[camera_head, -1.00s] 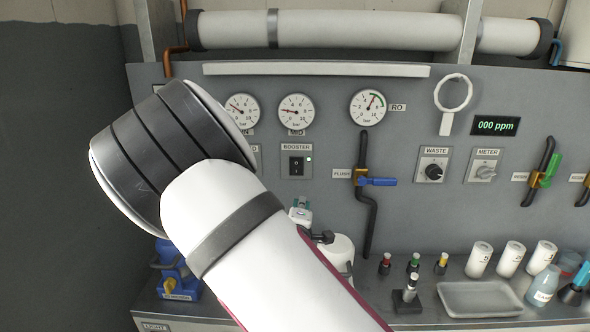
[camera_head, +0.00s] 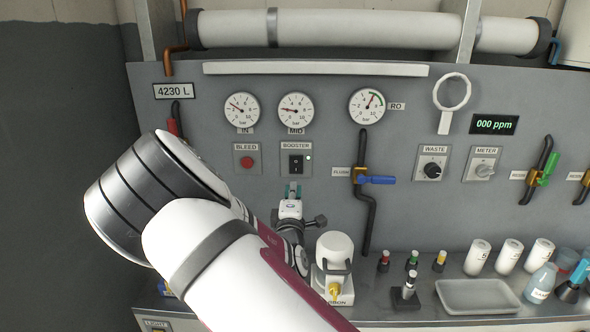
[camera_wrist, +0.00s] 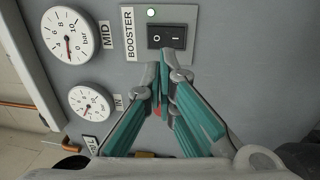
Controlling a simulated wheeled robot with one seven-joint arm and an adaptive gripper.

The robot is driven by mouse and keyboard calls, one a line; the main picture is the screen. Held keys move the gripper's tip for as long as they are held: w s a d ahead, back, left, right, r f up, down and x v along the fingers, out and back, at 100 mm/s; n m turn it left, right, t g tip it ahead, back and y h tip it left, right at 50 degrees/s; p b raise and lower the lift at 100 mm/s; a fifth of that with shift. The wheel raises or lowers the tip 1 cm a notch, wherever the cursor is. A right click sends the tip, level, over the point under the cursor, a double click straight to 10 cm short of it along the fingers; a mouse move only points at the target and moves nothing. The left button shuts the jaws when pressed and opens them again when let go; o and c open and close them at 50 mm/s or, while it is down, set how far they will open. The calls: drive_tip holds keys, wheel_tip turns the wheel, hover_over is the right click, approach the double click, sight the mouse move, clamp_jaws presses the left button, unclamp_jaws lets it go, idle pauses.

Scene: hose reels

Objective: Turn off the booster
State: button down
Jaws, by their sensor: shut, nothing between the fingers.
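In the wrist view the rocker (camera_wrist: 167,36) shows near the top, marked with a circle and a line, and the lamp (camera_wrist: 151,12) looks pale and lit. My gripper (camera_head: 293,187) is just below the switch plate in the head view. In the wrist view my gripper (camera_wrist: 161,66) has its teal fingers closed together at the tips, empty, pointing at the rocker's edge. I cannot tell whether the tips touch the panel.
The red BLEED button (camera_head: 246,161) is left of the switch. The FLUSH valve's blue handle (camera_head: 378,180) is to the right. Gauges (camera_head: 296,109) sit above.

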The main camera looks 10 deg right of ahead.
sight(295, 162)
drive_tip(key=x, duration=1)
drive_tip(key=shift+w+d, duration=0.15)
drive_tip(key=shift+w, duration=0.2)
drive_tip(key=shift+w+d+r, duration=0.1)
drive_tip(key=shift+w+r, duration=0.05)
drive_tip(key=shift+w, duration=0.25)
drive_tip(key=shift+s, duration=0.1)
